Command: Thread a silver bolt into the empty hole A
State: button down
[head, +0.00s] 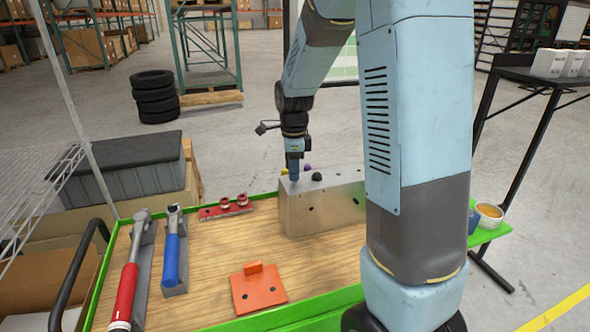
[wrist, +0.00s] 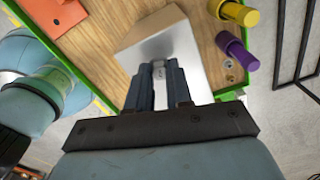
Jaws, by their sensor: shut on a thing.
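A grey metal block (head: 325,208), the chassis fixture, stands on the wooden bench top with dark holes in its front face. My gripper (head: 294,174) points down at the left part of the block's top. In the wrist view my gripper (wrist: 159,78) is shut on a narrow silver piece (wrist: 158,68), seemingly the bolt, over the block's bright top (wrist: 182,42). The fingers hide most of the bolt and whatever lies beneath it. I cannot tell whether its tip is in a hole. No letter A can be read clearly.
Yellow (wrist: 238,12) and purple (wrist: 238,55) cylinders stand beside the block. Small silver round parts (wrist: 229,66) lie near them. An orange bracket (head: 258,288), a red-handled tool (head: 127,290), a blue-handled tool (head: 172,255) and a red plate (head: 225,210) lie on the bench.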

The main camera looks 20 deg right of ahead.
jog(key=n, duration=0.4)
jog(key=shift+n, duration=1.8)
jog(key=m, duration=0.3)
jog(key=shift+f+m, duration=0.1)
jog(key=shift+m, duration=0.2)
jog(key=m, duration=0.3)
jog(key=shift+f+m, duration=0.1)
jog(key=shift+m, duration=0.3)
jog(key=m, duration=0.7)
jog(key=shift+f+m, duration=0.1)
jog(key=shift+m, duration=0.2)
